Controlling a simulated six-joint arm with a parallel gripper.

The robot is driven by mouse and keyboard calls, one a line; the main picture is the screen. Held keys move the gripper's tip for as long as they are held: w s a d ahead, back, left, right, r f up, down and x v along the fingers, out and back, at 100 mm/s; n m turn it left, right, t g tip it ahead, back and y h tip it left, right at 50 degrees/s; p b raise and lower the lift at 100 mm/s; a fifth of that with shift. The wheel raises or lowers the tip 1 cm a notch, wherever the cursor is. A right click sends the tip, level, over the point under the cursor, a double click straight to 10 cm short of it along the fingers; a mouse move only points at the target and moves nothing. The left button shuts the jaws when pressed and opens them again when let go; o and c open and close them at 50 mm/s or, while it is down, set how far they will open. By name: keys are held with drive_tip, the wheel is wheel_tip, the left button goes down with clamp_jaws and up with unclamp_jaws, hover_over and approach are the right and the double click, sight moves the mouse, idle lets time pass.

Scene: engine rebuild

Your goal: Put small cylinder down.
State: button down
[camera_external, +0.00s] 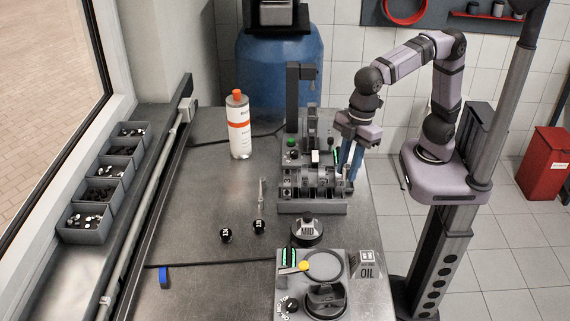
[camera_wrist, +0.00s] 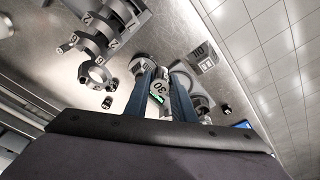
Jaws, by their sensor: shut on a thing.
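My gripper (camera_external: 351,160) hangs with its blue fingers pointing down, to the right of the engine fixture on the bench. A thin green strip (camera_external: 337,155) shows beside the fingers in the external view. I cannot tell whether the cylinder touches anything below.
The engine fixture (camera_external: 312,207) stands close left of my gripper. A parts tray (camera_external: 283,301), a "MID" disc (camera_external: 307,233) and an "OIL" block (camera_external: 367,266) are nearer the front. The bench's front left is largely clear.

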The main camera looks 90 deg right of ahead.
drive_tip(key=w+d+r+m, duration=0.1)
drive_tip(key=w+d+m, duration=0.15)
drive_tip(key=w, duration=0.55)
drive_tip(key=m+h+b, duration=0.1)
drive_tip(key=m, duration=0.5)
hover_over(264, 166)
drive_tip(key=f, duration=0.2)
drive_tip(key=shift+n, duration=0.25)
drive_tip(key=shift+s+f+p, duration=0.15)
drive_tip(key=shift+f+p, duration=0.6)
drive_tip(key=shift+f, duration=4.45)
drive_tip(key=shift+s+f+p, duration=0.1)
drive_tip(key=shift+f+p, duration=0.6)
drive_tip(key=shift+f, duration=4.45)
drive_tip(key=shift+f, duration=0.15)
